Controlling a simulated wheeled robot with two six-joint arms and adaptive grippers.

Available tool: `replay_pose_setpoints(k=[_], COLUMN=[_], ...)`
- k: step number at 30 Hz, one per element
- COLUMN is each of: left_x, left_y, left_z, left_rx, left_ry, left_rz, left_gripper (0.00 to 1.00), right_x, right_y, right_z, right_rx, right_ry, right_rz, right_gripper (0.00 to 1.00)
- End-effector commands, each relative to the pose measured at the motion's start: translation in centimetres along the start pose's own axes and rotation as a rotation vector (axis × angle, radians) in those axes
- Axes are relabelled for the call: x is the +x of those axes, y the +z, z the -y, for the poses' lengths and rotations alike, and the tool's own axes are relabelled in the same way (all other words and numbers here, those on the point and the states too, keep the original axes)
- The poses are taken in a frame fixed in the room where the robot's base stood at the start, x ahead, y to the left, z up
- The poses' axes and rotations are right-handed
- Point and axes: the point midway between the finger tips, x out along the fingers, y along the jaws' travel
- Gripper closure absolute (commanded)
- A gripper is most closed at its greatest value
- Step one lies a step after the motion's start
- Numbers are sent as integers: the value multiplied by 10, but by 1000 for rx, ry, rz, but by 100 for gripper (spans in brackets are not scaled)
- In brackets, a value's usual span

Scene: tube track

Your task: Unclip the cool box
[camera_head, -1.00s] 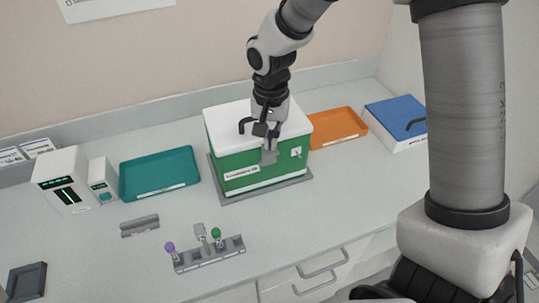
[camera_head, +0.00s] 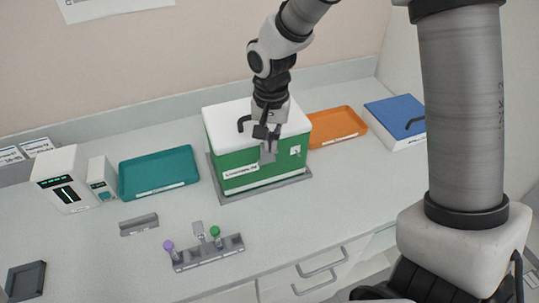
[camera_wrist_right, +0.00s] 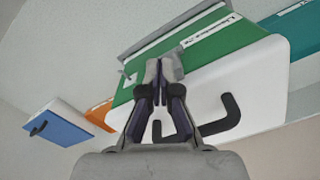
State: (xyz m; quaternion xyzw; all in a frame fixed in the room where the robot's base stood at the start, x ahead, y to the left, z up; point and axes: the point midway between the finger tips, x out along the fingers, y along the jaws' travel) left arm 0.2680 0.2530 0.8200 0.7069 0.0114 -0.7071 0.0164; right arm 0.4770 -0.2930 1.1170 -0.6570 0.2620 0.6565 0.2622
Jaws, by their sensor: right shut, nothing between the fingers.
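The cool box (camera_head: 235,165) is green with a white lid (camera_head: 225,118), which lies flat on top. A black handle (camera_head: 243,124) stands on the lid; it also shows in the wrist view (camera_wrist_right: 230,118). My right gripper (camera_head: 268,152) is shut and empty at the front face of the box, near the top edge. In the wrist view its closed fingertips (camera_wrist_right: 164,68) overlap the green front (camera_wrist_right: 215,48). I cannot tell whether they touch it. My left gripper is not in view.
The box stands on a grey base (camera_head: 222,197). A teal tray (camera_head: 158,172) is to its left. An orange tray (camera_head: 336,128) and a blue-topped box (camera_head: 395,115) are to its right. A grey tube rack (camera_head: 208,253) stands in front.

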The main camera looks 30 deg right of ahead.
Motion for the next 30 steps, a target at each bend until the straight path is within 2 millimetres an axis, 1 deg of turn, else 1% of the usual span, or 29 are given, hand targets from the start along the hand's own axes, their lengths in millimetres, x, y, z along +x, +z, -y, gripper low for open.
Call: replay_pose_setpoints(k=[24, 30], left_x=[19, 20], left_y=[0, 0], left_z=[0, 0], left_rx=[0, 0], left_ry=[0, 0], left_rz=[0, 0], left_gripper=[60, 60], right_x=[32, 35], right_y=[4, 4], right_z=[-2, -3], right_rx=[-1, 0], right_ry=[2, 2], right_rz=[2, 3], right_gripper=[100, 100])
